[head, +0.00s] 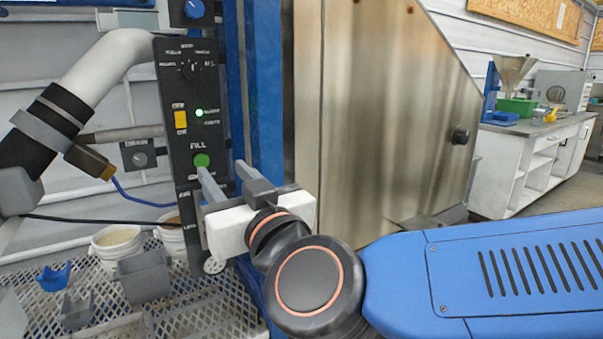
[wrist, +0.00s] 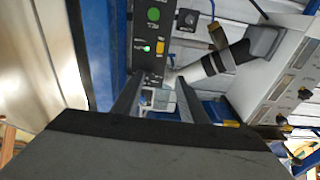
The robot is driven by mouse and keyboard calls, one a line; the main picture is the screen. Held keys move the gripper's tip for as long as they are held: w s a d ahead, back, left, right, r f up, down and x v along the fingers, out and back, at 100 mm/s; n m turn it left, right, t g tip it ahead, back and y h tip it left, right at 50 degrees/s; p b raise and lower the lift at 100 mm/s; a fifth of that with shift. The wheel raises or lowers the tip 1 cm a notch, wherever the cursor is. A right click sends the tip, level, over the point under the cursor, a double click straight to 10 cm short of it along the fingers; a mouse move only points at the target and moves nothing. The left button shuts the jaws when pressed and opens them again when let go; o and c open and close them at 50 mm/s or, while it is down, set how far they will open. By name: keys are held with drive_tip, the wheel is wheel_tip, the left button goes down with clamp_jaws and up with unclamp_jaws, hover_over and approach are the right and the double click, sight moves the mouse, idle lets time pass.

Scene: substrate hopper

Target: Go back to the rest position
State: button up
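My gripper (head: 221,169) is open and empty in front of the black control panel (head: 180,80). Its two fingers point at the panel, near the green FILL button (head: 201,160); whether a fingertip touches the panel is not clear. A green lamp (head: 199,113) is lit above the button, beside a yellow switch (head: 180,118). In the wrist view my gripper (wrist: 160,80) shows two spread fingers with nothing between them. The green button (wrist: 153,14) and the lit lamp (wrist: 146,47) lie above the fingers there.
A large steel hopper body (head: 380,110) stands close behind my arm, next to a blue post (head: 265,90). A grey-white pipe (head: 100,65) runs left of the panel. Buckets (head: 116,240) and a grey container (head: 143,275) sit on a mesh shelf below. A white bench (head: 535,165) stands far right.

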drive_tip(key=w+d+f+g+h, duration=0.2)
drive_tip(key=d+f+g, duration=0.1)
drive_tip(key=d+f, duration=0.65)
drive_tip(key=w+d+f+g+h, duration=0.2)
drive_tip(key=d+f+g, duration=0.1)
drive_tip(key=d+f, duration=0.65)
drive_tip(key=s+d+f+m+g+h, duration=0.1)
drive_tip(key=s+d+f+m+h, duration=0.1)
drive_tip(key=d, duration=0.5)
drive_tip(key=s+d+f+m+g+h, duration=0.2)
drive_tip(key=s+d+f, duration=0.3)
drive_tip(key=d, duration=0.2)
drive_tip(key=s+d+f+m+g+h, duration=0.2)
drive_tip(key=s+d+f, duration=0.2)
drive_tip(key=d, duration=0.3)
drive_tip(key=shift+s+d+f+m+h, duration=0.2)
drive_tip(key=shift+s+f+m+h, duration=0.05)
drive_tip(key=shift+m+h, duration=0.05)
